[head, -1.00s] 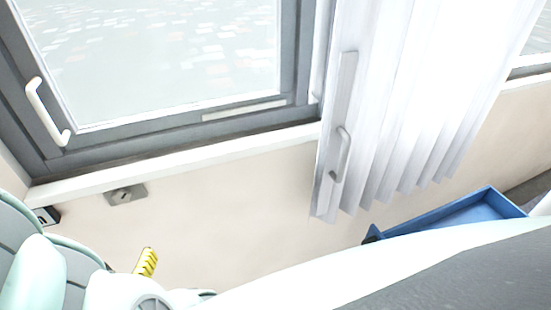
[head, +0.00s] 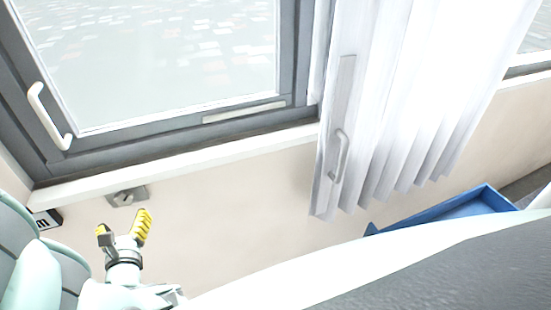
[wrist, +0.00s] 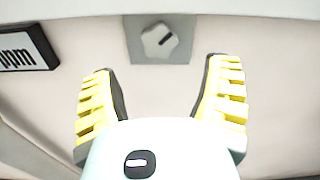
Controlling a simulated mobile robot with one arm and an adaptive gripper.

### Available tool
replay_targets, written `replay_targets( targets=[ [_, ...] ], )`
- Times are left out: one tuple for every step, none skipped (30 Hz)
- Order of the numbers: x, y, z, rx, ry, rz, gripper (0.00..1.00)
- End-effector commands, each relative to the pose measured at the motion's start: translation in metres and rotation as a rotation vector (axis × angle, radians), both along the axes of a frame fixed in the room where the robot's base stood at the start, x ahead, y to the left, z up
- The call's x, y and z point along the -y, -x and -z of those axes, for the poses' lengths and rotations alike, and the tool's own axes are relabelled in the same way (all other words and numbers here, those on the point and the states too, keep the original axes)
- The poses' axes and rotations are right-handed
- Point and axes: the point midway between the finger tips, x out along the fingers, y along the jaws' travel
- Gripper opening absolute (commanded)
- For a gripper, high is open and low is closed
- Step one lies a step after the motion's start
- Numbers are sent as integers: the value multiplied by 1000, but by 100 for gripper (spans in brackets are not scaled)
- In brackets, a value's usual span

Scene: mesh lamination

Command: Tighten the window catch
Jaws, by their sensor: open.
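A grey star-shaped knob on a square grey plate, apparently the window catch (head: 127,197), sits on the beige wall just below the white sill. It also shows in the wrist view (wrist: 159,41), with a dark slot mark on its face. My gripper (head: 122,223) is open and empty, its yellow ribbed fingers pointing up towards the knob. In the wrist view my gripper (wrist: 164,72) has its fingers spread on either side of the knob's line, with the knob beyond the tips and apart from them.
The grey-framed window (head: 180,134) has a white handle (head: 46,115) at left. The white sill (head: 170,168) juts out above the knob. A dark-framed label (wrist: 27,47) is left of the knob. A white curtain (head: 400,110) and a blue tray (head: 450,211) are at right.

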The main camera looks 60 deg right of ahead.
Motion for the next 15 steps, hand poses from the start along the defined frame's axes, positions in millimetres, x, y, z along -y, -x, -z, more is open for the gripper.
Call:
replay_targets(
  targets=[
    [3,-5,0,1,2,2,76],
    [5,-8,0,1,3,2,76],
    [8,-11,0,2,4,3,76],
    [10,-14,0,2,4,3,76],
    [11,-16,0,2,3,3,76],
    [14,-19,0,1,3,5,76],
    [16,-22,1,0,2,5,76],
    [17,-25,2,0,1,1,76],
    [18,-30,2,1,2,-1,76],
    [20,-33,1,3,2,-2,76],
    [23,-35,1,2,4,-1,76],
    [26,-38,1,2,5,1,76],
    [28,-40,1,1,3,3,76],
    [29,-42,1,0,1,2,76],
    [30,-47,3,1,0,-1,76]
  ],
)
